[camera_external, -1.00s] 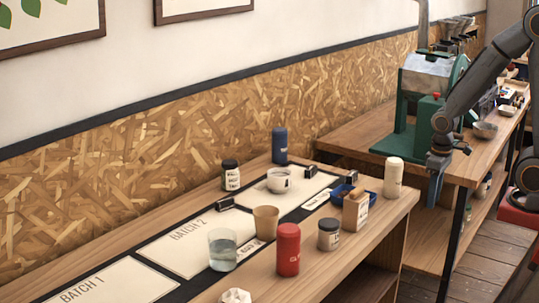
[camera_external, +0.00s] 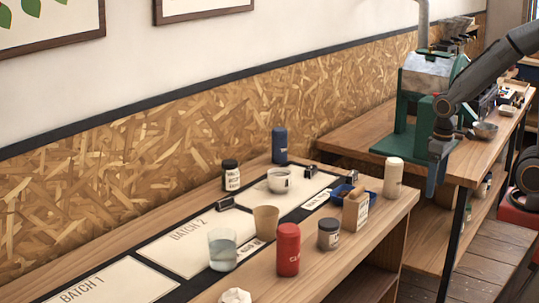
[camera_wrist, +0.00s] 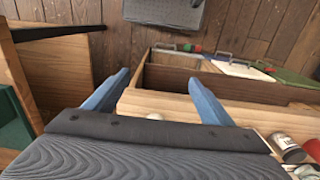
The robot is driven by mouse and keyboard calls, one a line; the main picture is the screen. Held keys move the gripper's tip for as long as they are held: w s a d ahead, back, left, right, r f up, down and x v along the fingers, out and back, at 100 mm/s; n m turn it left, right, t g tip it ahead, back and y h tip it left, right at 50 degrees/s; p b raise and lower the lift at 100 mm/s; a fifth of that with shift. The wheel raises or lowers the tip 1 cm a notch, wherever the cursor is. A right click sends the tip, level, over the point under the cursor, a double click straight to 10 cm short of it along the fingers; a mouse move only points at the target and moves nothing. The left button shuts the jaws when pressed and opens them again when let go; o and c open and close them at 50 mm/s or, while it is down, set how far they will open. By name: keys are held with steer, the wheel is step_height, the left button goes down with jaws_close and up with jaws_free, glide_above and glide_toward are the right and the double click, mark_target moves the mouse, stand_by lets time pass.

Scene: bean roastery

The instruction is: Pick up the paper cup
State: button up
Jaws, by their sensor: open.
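The paper cup (camera_external: 266,222) is a plain brown, open-topped cup. It stands upright on the wooden counter (camera_external: 340,270) in the external view, between a glass of water and a white bowl. My gripper (camera_external: 434,185) points down beyond the counter's right end, well to the right of the cup and apart from it. In the wrist view my gripper (camera_wrist: 160,95) shows two blue fingers spread apart with nothing held between them. The cup cannot be made out in the wrist view.
Close around the cup are the water glass (camera_external: 222,250), a red canister (camera_external: 288,250), a labelled jar (camera_external: 329,233) and the white bowl (camera_external: 279,181). A cardboard box (camera_external: 355,210) and cream cylinder (camera_external: 393,178) stand toward the right end. A green roaster (camera_external: 420,100) stands behind my gripper.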

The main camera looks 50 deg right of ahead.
step_height(320, 180, up, 7)
steer(key=w+a+r+n+y+p, duration=0.35)
steer(key=w+a+n, duration=0.35)
steer(key=w+a, duration=1.15)
steer(key=n+t+y+p, duration=0.1)
steer(key=n+y+p, duration=0.25)
steer(key=n, duration=0.55)
glide_toward(259, 231)
step_height(259, 231, up, 4)
steer(key=a, duration=0.1)
steer(key=shift+h, duration=0.3)
step_height(259, 231, down, 6)
steer(key=shift+w+a+r, duration=0.1)
steer(key=shift+w+a, duration=0.05)
steer(key=shift+p+x, duration=1.9)
steer(key=shift+x, duration=1.5)
steer(key=shift+c, duration=0.4)
steer(key=c, duration=1)
